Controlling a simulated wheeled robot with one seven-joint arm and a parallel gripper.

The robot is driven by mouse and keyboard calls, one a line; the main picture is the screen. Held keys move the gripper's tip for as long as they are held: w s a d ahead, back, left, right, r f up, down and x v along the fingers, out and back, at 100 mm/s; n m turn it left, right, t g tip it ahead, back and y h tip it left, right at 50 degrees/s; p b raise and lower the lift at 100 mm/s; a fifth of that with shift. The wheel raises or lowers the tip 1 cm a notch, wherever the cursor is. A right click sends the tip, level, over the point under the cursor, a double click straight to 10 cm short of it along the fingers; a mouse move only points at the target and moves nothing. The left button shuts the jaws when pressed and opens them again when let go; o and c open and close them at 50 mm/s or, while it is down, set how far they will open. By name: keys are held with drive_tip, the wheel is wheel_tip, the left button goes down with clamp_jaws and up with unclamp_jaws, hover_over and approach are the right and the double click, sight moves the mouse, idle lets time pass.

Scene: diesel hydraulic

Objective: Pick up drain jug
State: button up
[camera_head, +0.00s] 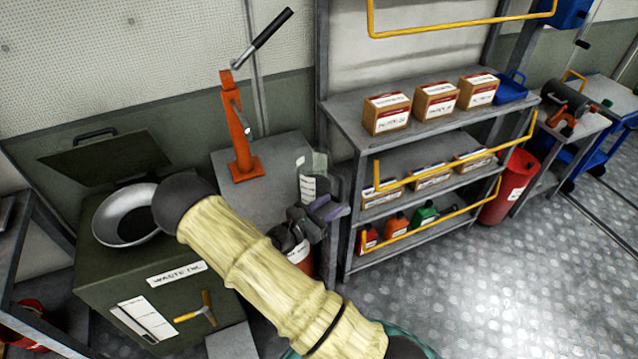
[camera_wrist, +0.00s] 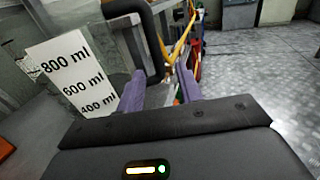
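The drain jug (camera_head: 309,186) is a clear grey jug with a white scale label, upright on the grey bench beside the orange hand pump. In the wrist view the jug (camera_wrist: 70,78) fills the left side, with marks 800, 600 and 400 ml. Its black handle (camera_wrist: 153,50) runs down toward the space between the purple fingers. My gripper (camera_head: 322,210) is at the jug's right side, partly covering its lower part. In the wrist view my gripper (camera_wrist: 162,90) is open, with a gap between the fingers. I cannot tell whether a finger touches the handle.
The orange hand pump (camera_head: 242,130) stands left of the jug. A green waste-oil box (camera_head: 110,240) with a funnel (camera_head: 125,215) is further left. A shelf rack (camera_head: 350,110) with boxes and bottles stands close on the right. The floor (camera_head: 470,290) at lower right is clear.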

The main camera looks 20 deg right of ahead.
sight(339, 198)
drive_tip(key=x, duration=0.5)
drive_tip(key=shift+w+f, duration=0.1)
idle(0.3)
clamp_jaws()
